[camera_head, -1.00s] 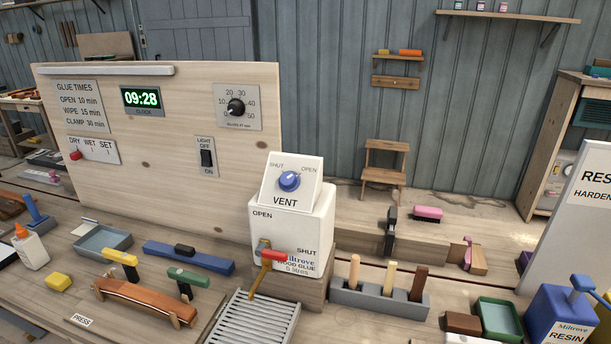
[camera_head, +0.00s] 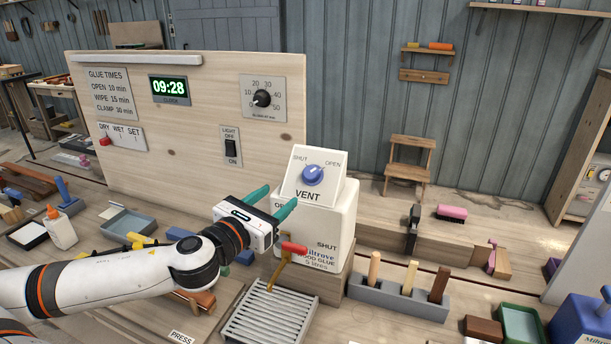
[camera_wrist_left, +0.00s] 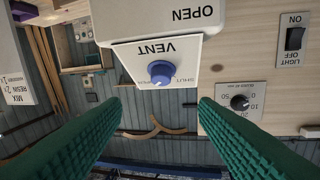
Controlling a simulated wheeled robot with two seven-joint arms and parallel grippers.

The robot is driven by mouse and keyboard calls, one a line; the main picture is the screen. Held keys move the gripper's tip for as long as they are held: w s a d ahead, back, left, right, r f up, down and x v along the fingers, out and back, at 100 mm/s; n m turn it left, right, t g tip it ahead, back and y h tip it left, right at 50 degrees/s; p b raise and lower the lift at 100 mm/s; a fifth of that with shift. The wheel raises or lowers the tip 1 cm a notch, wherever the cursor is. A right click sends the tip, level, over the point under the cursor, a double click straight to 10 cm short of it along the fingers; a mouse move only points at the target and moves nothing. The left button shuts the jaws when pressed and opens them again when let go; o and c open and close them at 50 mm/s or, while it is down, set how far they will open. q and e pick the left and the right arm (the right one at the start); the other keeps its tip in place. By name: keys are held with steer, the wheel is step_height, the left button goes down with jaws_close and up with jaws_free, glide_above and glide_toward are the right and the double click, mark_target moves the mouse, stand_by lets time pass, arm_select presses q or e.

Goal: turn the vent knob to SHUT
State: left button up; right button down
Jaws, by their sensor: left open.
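The blue vent knob (camera_head: 312,175) sits on the sloped white VENT panel (camera_head: 303,195) on top of the white glue container (camera_head: 340,228). SHUT is printed at its upper left and OPEN at its upper right. Its pale mark seems to face the OPEN side, though it is small. In the left wrist view the knob (camera_wrist_left: 162,73) shows upside down, between and beyond the two green fingers. My left gripper (camera_head: 272,200) is open and empty, left of and a little below the knob, apart from it. My right gripper is not in view.
A red-handled tap (camera_head: 291,248) projects from the container's front above a slatted grate (camera_head: 270,315). A wooden board (camera_head: 190,130) with clock, dial (camera_head: 262,99) and light switch (camera_head: 231,150) stands behind and left. A grey tool rack (camera_head: 400,298) stands to the right.

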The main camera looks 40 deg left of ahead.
arm_select(q)
steer(key=w, duration=0.1)
glide_toward(310, 171)
steer(key=shift+w, duration=0.8)
steer(key=w, duration=0.2)
steer(key=w+p, duration=0.1)
steer(key=w, duration=0.2)
steer(key=shift+w+a+r+p, duration=0.15)
steer(key=shift+a+p, duration=0.1)
steer(key=shift+p, duration=0.05)
steer(key=shift+w, duration=0.5)
steer(key=c, duration=1)
steer(key=shift+o, duration=0.2)
